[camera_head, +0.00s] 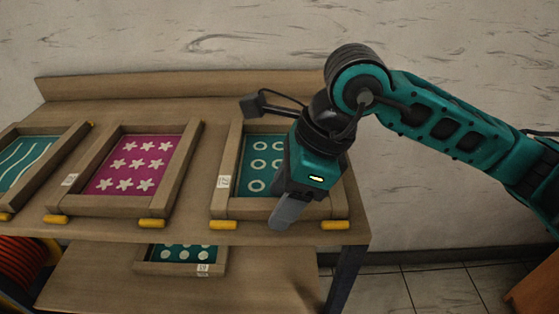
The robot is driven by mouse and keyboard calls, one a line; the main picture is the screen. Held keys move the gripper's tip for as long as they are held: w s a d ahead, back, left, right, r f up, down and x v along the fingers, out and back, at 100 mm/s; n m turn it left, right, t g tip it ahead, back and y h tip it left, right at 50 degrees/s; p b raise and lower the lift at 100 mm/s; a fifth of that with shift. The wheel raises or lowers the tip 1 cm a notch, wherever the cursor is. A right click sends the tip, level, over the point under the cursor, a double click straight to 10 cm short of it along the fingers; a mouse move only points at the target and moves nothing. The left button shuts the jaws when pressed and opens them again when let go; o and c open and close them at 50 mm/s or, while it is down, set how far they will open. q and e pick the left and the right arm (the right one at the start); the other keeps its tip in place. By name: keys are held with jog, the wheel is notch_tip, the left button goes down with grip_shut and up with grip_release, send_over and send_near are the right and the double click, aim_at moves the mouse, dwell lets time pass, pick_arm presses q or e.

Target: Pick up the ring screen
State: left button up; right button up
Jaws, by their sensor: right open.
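The ring screen (259,162) is a wooden frame around a teal panel with pale rings. It lies on the right part of the wooden table top, with a small white label on its left side. My right gripper (290,208) is over the frame's right half and front edge, pointing down. It hides part of the panel and frame, and I cannot tell whether it touches the frame. Its fingers overlap in this view, with nothing visible between them. My left gripper is not in view.
A magenta screen with stars (131,163) lies left of the ring screen, and a teal screen with wavy lines (22,160) is at the far left. Yellow stops (223,225) line the table's front edge. A dotted screen (180,253) is on the lower shelf. A wall stands behind.

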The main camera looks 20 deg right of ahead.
grip_shut()
dwell(0.5)
jog(key=shift+r, duration=0.1)
